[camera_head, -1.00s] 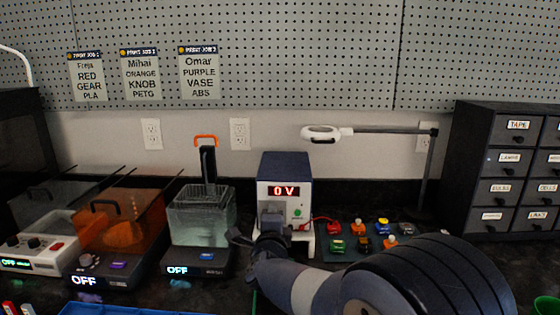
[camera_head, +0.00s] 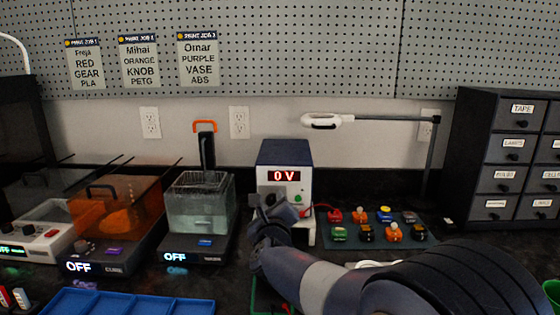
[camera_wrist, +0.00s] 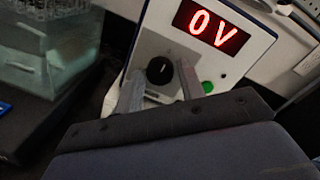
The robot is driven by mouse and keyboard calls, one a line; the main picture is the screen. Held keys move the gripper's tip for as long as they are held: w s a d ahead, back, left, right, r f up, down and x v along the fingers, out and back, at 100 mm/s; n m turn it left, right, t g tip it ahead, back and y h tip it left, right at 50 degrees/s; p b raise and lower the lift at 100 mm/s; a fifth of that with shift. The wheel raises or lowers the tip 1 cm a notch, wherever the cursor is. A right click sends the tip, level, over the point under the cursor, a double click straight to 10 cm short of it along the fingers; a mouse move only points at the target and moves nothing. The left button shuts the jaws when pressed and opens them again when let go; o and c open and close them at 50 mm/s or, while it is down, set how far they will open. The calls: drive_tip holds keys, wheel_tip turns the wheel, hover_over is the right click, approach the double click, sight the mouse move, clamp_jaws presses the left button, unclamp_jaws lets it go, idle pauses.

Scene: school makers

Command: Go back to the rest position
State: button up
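My gripper (camera_head: 268,203) is in front of the power supply (camera_head: 284,160), a white-fronted box with a dark blue top and a red display reading 0 V. In the wrist view, my gripper (camera_wrist: 158,92) shows two grey fingers spread apart with nothing held. Beyond and between them is the black knob (camera_wrist: 159,70) on the supply's front, with a green button (camera_wrist: 207,87) to its right. I cannot tell the exact gap between the fingertips and the knob. My arm reaches in from the lower right and hides part of the bench.
Left of the supply stand a clear liquid tank (camera_head: 200,212) and an orange-lidded curing box (camera_head: 118,212), both reading OFF. A board of coloured parts (camera_head: 348,238) lies to the right, under a white lamp (camera_head: 322,121). A blue tray (camera_head: 130,304) is at the front.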

drive_tip(key=shift+m, duration=0.6)
drive_tip(key=shift+s, duration=0.1)
